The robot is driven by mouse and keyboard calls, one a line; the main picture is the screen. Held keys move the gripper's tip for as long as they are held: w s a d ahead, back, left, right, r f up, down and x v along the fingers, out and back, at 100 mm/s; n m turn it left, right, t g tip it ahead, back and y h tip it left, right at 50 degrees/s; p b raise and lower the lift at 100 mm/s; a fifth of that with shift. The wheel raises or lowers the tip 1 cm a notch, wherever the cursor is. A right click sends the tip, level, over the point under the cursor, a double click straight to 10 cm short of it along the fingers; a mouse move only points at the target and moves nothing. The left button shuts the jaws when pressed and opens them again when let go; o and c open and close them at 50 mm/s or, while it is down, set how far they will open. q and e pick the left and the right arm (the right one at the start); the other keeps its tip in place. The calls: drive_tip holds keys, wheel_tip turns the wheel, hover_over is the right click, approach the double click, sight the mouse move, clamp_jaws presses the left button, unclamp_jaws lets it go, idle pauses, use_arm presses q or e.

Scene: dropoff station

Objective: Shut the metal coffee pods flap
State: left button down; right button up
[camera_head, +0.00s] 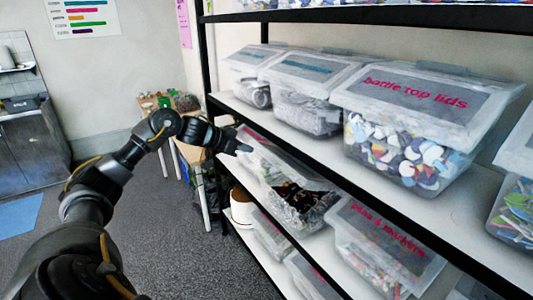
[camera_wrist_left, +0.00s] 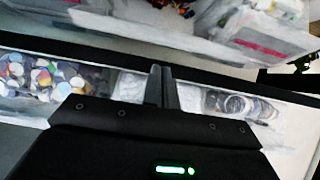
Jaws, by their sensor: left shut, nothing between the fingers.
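My left gripper (camera_head: 243,148) reaches in from the left at the far end of the middle shelf, beside a clear bin (camera_head: 262,165). Its fingers are shut and empty, and they also show in the left wrist view (camera_wrist_left: 163,88). No label reading metal coffee pods can be read. In the left wrist view, one bin (camera_wrist_left: 45,80) holds colourful round pieces, left of the fingers. Another bin (camera_wrist_left: 240,105) with dark round contents is right of them. I cannot tell which bin has the metal coffee pods flap or how far that flap stands open. My right gripper is not in view.
A bottle top lids bin (camera_head: 400,100) and other lidded bins stand on the shelf above. A pens & markers bin (camera_head: 385,245) stands lower right. A black shelf post (camera_head: 205,60) rises near my left arm. Grey floor (camera_head: 180,265) is clear below.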

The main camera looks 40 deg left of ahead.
use_arm(q)
drive_tip(key=p, duration=0.4)
approach(275, 157)
drive_tip(key=x, duration=0.4)
drive_tip(key=shift+w+d, duration=0.15)
drive_tip(key=shift+w, duration=0.15)
drive_tip(key=shift+w+d+f, duration=0.1)
drive_tip(key=shift+w+f, duration=0.3)
drive_tip(key=shift+f, duration=0.1)
